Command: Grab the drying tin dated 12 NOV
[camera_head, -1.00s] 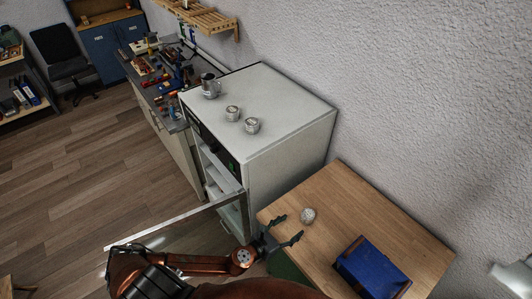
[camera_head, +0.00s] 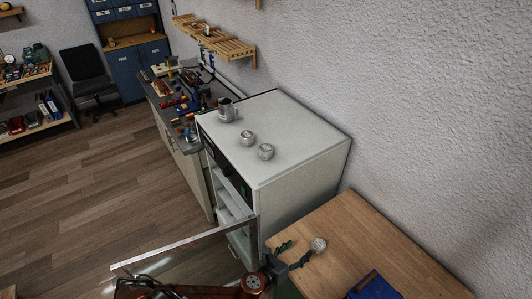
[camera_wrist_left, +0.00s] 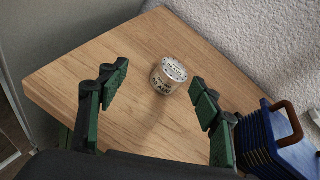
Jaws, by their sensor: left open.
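A small round pale tin (camera_head: 319,245) with a printed lid stands on the wooden table, and it also shows in the left wrist view (camera_wrist_left: 168,78). Its side label has dark lettering that I cannot read surely. Two similar tins stand on the white cabinet, one (camera_head: 247,138) behind the other (camera_head: 265,151); their dates are too small to read. My left gripper (camera_head: 300,250) is open and empty, just left of the table tin. In the left wrist view its green-padded fingers (camera_wrist_left: 158,77) are spread, with the tin ahead between their tips, touching neither. My right gripper is out of view.
The white cabinet (camera_head: 300,190) has its glass door (camera_head: 185,246) swung open beside my left arm. A metal jug (camera_head: 228,112) stands on its top. A blue ribbed case (camera_wrist_left: 285,135) with a brown handle sits on the wooden table (camera_head: 385,240), right of my gripper.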

